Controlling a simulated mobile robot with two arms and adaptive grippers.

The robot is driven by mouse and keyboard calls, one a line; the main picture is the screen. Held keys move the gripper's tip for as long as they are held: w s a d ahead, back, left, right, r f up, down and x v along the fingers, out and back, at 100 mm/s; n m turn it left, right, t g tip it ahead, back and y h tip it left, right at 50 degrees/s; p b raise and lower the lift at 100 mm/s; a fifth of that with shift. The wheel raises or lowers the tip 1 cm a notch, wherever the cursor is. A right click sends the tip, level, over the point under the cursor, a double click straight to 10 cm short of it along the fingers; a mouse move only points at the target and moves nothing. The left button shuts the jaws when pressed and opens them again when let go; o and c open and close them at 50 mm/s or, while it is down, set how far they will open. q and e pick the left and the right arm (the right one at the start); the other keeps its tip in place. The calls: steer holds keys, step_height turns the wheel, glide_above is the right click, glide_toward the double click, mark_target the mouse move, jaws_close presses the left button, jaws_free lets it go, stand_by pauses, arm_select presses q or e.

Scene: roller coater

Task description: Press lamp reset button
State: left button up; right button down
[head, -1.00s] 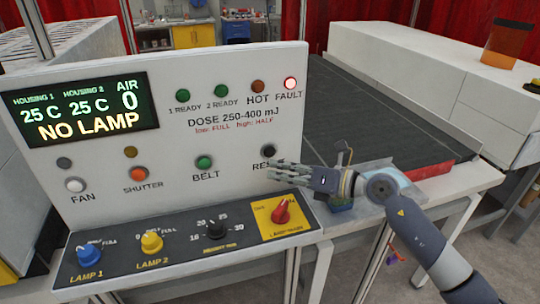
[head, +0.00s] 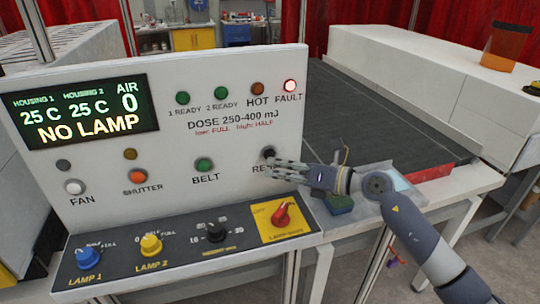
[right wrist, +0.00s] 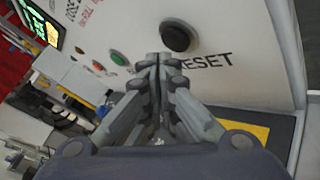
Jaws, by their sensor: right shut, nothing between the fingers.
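The black RESET button (head: 268,152) sits at the lower right of the upright white control panel (head: 225,60), its label partly covered by my fingers. My right gripper (head: 272,168) is shut and empty, its fingertips just below the button in the head view. In the right wrist view the button (right wrist: 176,37) shows above and slightly right of the shut fingertips (right wrist: 157,62). A gap appears between them, though its depth is hard to tell. The display (head: 80,112) reads NO LAMP, and the FAULT light (head: 290,86) glows. My left gripper is out of view.
The green BELT button (head: 203,164) is left of RESET. Below is a sloping ledge with the red switch (head: 283,213) and the LAMP 1 (head: 88,257) and LAMP 2 (head: 151,244) knobs. A dark conveyor belt (head: 370,115) lies behind right. A green-blue sponge-like block (head: 339,204) is under my wrist.

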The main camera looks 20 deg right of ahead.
steer(key=shift+w, duration=0.15)
stand_by(0.6)
steer(key=shift+w, duration=0.3)
steer(key=shift+w, duration=0.4)
stand_by(0.6)
stand_by(0.4)
steer(key=shift+s, duration=0.85)
steer(key=shift+s+d+p, duration=0.1)
steer(key=shift+s+p, duration=0.8)
steer(key=shift+s, duration=1.6)
